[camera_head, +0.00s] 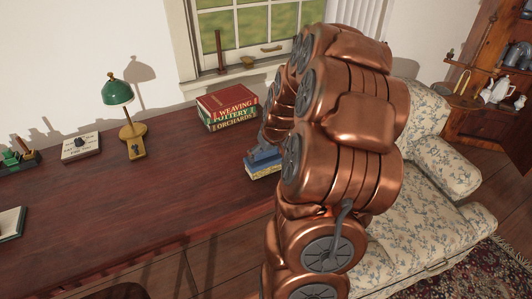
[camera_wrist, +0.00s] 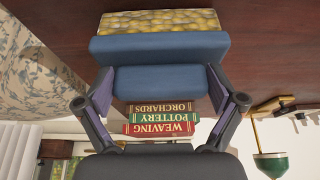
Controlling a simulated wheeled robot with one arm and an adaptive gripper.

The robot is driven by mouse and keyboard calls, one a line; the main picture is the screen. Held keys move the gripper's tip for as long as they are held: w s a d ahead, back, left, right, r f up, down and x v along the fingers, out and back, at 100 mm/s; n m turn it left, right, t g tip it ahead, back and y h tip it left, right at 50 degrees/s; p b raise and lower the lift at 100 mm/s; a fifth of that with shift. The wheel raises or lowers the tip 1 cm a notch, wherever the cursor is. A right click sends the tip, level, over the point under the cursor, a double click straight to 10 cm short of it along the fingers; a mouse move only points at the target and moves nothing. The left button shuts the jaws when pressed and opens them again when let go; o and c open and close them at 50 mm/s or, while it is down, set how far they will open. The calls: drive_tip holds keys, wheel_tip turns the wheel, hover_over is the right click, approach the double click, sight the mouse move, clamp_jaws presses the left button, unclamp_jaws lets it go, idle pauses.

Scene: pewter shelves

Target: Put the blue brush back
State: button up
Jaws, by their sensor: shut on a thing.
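The blue brush has a blue body with a blue grip block and a yellow, bumpy bristle face. It shows in the wrist view (camera_wrist: 160,48), between my two fingers. In the head view the brush (camera_head: 263,156) is at the right part of the desk, bristles downward, partly hidden by my arm. My gripper (camera_wrist: 163,92) is shut on the grip block, with a finger pad on each side. I cannot tell whether the bristles touch the desk (camera_head: 150,200).
A stack of books (camera_head: 228,106) stands just behind the brush. A floral armchair (camera_head: 430,215) is at right. The desk's middle is clear.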

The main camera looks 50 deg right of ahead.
drive_tip(key=shift+f, duration=0.15)
drive_tip(key=o, duration=1.1)
